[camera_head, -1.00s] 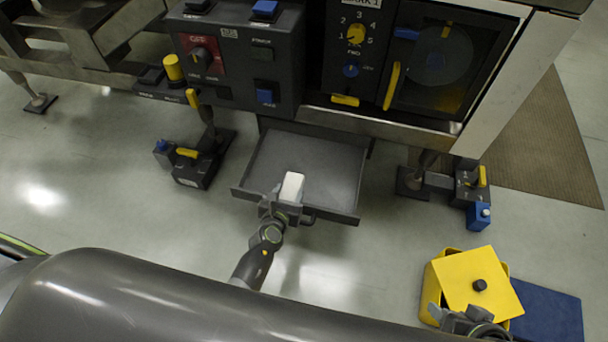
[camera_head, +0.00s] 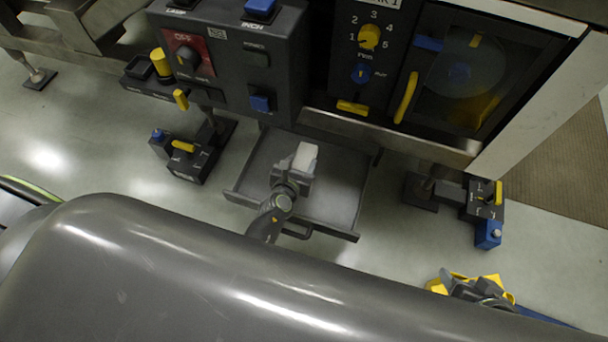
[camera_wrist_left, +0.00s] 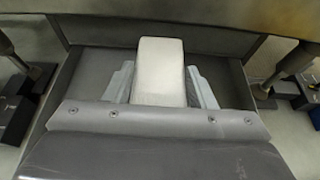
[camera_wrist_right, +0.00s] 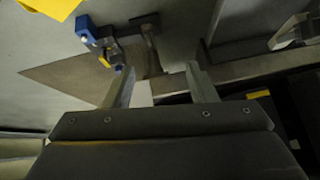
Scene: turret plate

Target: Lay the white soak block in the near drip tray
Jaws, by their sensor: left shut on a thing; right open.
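The white soak block (camera_head: 305,157) is held between the fingers of my left gripper (camera_head: 297,170), over the grey drip tray (camera_head: 335,219) pulled out below the machine. In the left wrist view the block (camera_wrist_left: 160,70) stands between the two fingers of the left gripper (camera_wrist_left: 160,88), with the tray floor (camera_wrist_left: 95,68) beyond it. I cannot tell whether the block touches the tray floor. My right gripper (camera_head: 470,285) is at the lower right, over a yellow container. In the right wrist view its fingers (camera_wrist_right: 160,85) are apart with nothing between them.
The machine's control box (camera_head: 235,65) and dark door (camera_head: 460,75) rise behind the tray. Low black pedal-like units stand left (camera_head: 190,158) and right (camera_head: 485,200) of it. The yellow container (camera_head: 497,285) sits at the lower right.

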